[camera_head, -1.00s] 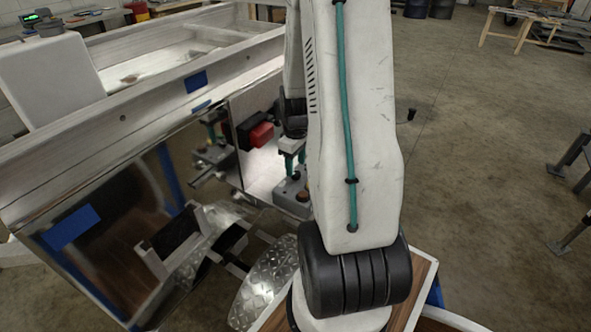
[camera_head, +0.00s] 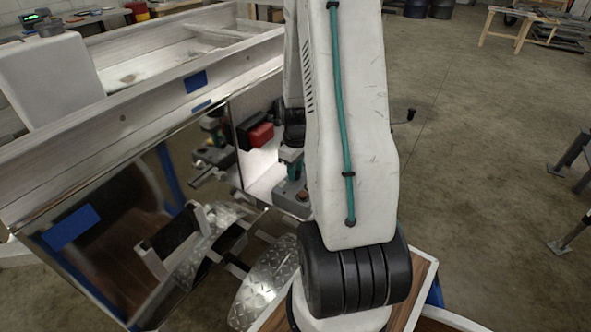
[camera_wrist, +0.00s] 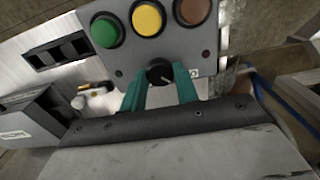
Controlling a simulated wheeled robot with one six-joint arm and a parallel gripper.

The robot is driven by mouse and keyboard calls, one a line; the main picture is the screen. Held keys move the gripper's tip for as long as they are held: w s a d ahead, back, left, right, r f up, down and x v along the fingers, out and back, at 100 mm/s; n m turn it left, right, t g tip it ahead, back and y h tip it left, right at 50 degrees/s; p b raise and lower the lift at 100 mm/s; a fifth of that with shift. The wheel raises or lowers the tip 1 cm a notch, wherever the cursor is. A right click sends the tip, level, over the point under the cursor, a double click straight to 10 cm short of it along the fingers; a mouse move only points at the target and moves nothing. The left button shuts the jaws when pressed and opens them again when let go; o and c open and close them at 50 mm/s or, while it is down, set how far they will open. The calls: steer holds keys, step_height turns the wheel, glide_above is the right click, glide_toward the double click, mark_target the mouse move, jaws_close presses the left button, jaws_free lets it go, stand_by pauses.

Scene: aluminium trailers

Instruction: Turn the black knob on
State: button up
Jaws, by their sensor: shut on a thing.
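The black knob (camera_wrist: 159,72) sits on a grey control box (camera_wrist: 208,57) in the wrist view, below a row of green, yellow and brown-red buttons. My gripper (camera_wrist: 160,84) has its two teal fingers on either side of the knob, shut on it. In the head view, the grey control box (camera_head: 290,196) stands on the trailer's metal surface, partly hidden behind my arm. My gripper (camera_head: 291,160) shows there only in part, just above the box. The knob itself is hidden in the head view.
The green button (camera_wrist: 105,31), yellow button (camera_wrist: 147,18) and brown-red button (camera_wrist: 192,10) are close above the fingers. A red and black case (camera_head: 260,135) stands behind the box. The trailer's side wall (camera_head: 120,120) runs along the left. Open floor (camera_head: 460,160) lies to the right.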

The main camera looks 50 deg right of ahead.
steer(key=shift+m, duration=0.4)
steer(key=m, duration=0.8)
steer(key=shift+m, duration=0.3)
steer(key=m, duration=0.4)
steer(key=shift+m, duration=2.1)
steer(key=o, duration=1)
steer(key=shift+c, duration=0.2)
